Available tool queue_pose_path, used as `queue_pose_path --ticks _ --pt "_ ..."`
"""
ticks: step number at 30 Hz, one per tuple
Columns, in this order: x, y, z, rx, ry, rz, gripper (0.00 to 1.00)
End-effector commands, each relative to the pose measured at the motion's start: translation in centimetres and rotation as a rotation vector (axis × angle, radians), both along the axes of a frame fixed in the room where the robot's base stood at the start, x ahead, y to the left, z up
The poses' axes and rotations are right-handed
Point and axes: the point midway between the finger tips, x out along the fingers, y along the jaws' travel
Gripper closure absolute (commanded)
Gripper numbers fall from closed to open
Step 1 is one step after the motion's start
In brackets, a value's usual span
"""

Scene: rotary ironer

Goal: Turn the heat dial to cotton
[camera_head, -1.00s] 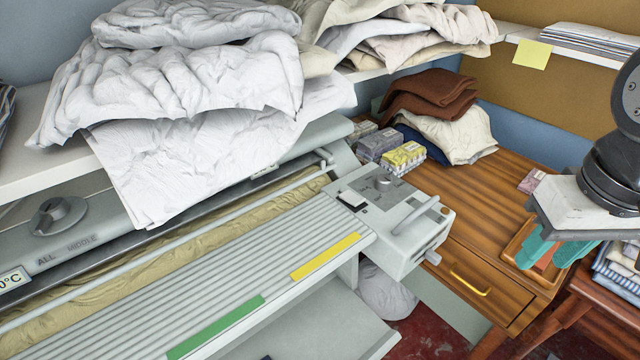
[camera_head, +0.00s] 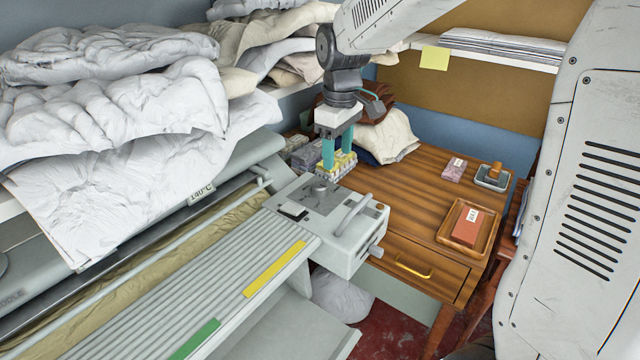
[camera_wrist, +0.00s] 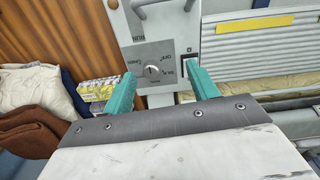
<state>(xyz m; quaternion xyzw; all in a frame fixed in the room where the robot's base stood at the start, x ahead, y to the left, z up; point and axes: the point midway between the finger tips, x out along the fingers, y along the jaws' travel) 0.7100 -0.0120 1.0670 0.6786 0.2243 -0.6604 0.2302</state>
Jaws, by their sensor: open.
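The heat dial (camera_wrist: 152,72) is a small round grey knob on the grey control panel at the ironer's right end. In the head view the dial (camera_head: 322,187) is a small spot on the panel top. Printed words surround it, but they are too small and rotated to read surely, so I cannot tell its setting. My gripper (camera_head: 337,165) is open and empty, with teal fingers pointing down above the back of the panel. In the wrist view the fingertips (camera_wrist: 162,82) lie to either side of the dial in the picture, apparently above it and not touching.
A black rocker switch (camera_head: 293,211) and a grey lever (camera_head: 353,214) share the panel with the dial. Small boxes (camera_head: 301,156) stand behind it. White linen (camera_head: 130,130) is heaped at left. The wooden cabinet (camera_head: 420,210) at right holds a tray (camera_head: 485,247).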

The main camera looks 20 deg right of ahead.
Motion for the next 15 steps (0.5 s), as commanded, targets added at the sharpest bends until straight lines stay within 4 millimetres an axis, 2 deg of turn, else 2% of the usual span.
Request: queue_pose_path --ticks 1,3,6,10,15 --pt "1.9 0.3 -1.4 -0.001 0.011 0.039 0.41" --pt "4.0 0.6 -3.0 -0.001 0.018 0.090 0.41" --pt "6.3 0.8 -4.8 -0.003 0.023 0.145 0.41" --pt "7.7 1.0 -6.1 -0.003 0.027 0.185 0.41" --pt "8.1 1.1 -7.6 -0.003 0.030 0.198 0.41"
